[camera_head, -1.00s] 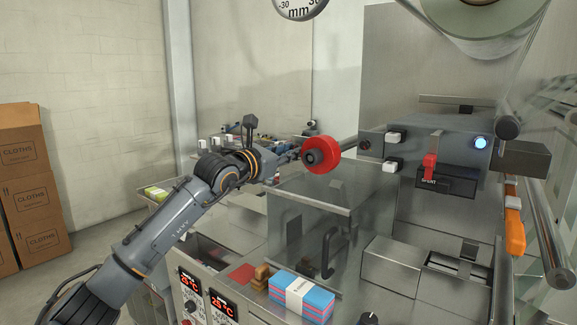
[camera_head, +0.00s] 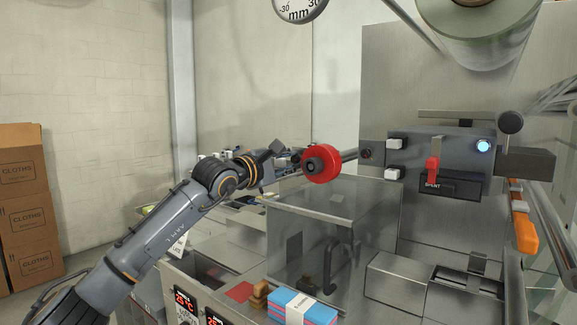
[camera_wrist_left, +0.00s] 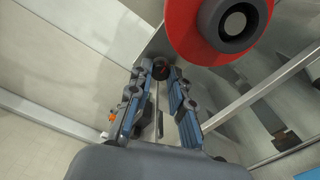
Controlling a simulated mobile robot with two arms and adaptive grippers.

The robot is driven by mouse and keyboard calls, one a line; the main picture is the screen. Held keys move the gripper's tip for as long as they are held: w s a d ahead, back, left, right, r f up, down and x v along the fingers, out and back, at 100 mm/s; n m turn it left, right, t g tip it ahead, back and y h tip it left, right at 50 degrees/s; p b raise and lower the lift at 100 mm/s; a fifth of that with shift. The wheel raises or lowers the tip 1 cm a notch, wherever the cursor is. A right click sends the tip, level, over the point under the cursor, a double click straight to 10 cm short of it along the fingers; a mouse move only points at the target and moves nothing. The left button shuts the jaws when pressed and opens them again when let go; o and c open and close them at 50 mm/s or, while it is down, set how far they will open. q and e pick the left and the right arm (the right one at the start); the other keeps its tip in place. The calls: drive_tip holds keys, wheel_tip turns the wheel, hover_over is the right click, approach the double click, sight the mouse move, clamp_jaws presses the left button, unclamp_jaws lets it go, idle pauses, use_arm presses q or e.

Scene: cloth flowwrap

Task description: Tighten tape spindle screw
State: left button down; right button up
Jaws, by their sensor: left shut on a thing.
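A red tape roll (camera_head: 331,163) with a dark hub sits on a horizontal metal spindle (camera_head: 349,154) that sticks out from the machine's panel. In the left wrist view, the roll (camera_wrist_left: 182,37) fills the upper right, with its dark hub and pale centre beside my fingers. My left gripper (camera_head: 292,160) is just left of the roll; the arm partly hides its fingers. In the left wrist view, its blue-grey fingers (camera_wrist_left: 163,78) close at their tips on a small dark round piece (camera_wrist_left: 161,67), which looks like the spindle screw. My right gripper is out of view.
The machine panel (camera_head: 465,150) has white buttons, a red lever and a lit blue lamp. A clear-walled box (camera_head: 300,235) stands below the roll. Stacked cloths (camera_head: 303,306) lie in front. Cardboard cartons (camera_head: 28,215) stand at the far left.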

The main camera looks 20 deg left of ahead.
use_arm(q)
drive_tip(key=m, duration=0.5)
drive_tip(key=shift+m, duration=0.3)
drive_tip(key=m, duration=0.5)
drive_tip(key=shift+f+m, duration=0.1)
drive_tip(key=shift+m, duration=0.2)
drive_tip(key=c, duration=1.5)
unclamp_jaws()
drive_tip(key=shift+s, duration=0.1)
drive_tip(key=v, duration=1.1)
drive_tip(key=shift+s+a, duration=0.15)
drive_tip(key=shift+s, duration=0.25)
